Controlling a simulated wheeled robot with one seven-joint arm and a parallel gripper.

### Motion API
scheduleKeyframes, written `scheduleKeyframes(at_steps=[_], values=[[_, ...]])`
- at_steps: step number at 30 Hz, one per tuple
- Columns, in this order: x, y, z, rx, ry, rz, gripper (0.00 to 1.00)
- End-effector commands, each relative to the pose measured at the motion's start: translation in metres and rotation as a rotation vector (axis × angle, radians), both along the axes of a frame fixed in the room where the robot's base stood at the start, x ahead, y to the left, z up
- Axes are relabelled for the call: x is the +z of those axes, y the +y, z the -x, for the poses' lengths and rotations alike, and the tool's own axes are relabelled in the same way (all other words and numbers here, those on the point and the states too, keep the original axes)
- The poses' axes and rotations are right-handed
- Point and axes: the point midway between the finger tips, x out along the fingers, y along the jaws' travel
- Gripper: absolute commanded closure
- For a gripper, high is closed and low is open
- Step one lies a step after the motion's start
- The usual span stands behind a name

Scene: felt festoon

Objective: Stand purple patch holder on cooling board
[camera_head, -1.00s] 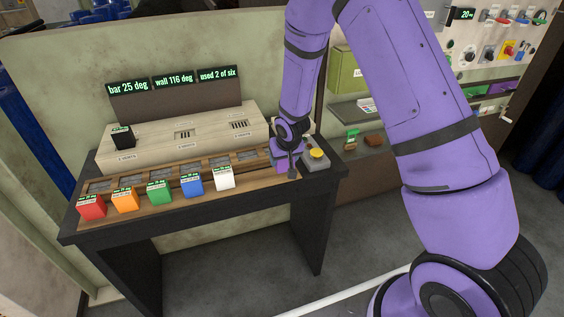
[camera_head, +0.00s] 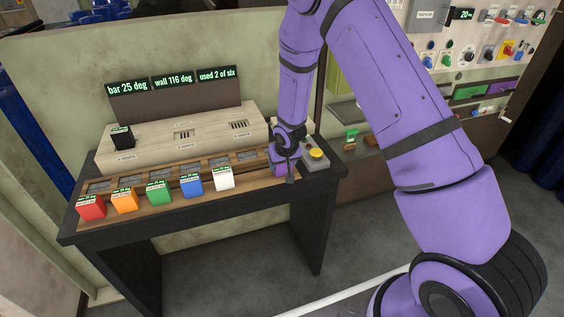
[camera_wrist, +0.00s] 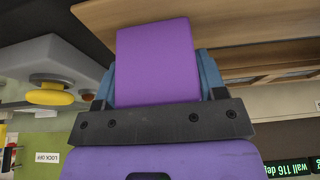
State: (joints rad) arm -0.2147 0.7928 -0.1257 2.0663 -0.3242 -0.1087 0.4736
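The purple patch holder (camera_wrist: 158,60) fills the space between the two blue-grey fingers of my gripper (camera_wrist: 158,75) in the wrist view, with a finger against each side. In the head view, the holder (camera_head: 281,165) is partly hidden by my gripper (camera_head: 288,158) at the right end of the row of coloured holders. I cannot tell whether its base touches the surface. A wooden board (camera_head: 170,181) with several dark recesses, which may be the cooling board, runs along the table behind the row.
Red (camera_head: 91,208), orange (camera_head: 124,201), green (camera_head: 159,192), blue (camera_head: 191,185) and white (camera_head: 223,179) holders stand along the front. A black holder (camera_head: 122,138) stands on the cream housing (camera_head: 185,140) behind. A yellow button (camera_head: 316,153) on a grey box is close to my gripper's right.

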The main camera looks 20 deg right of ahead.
Motion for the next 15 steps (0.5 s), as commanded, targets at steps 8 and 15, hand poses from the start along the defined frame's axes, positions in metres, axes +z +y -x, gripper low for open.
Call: scheduleKeyframes(at_steps=[8,15], values=[[0.0001,0.0001,0.0000,0.000,0.000,0.000,0.11],[0.0072,0.0001,0.0011,0.000,-0.002,0.000,0.11]])
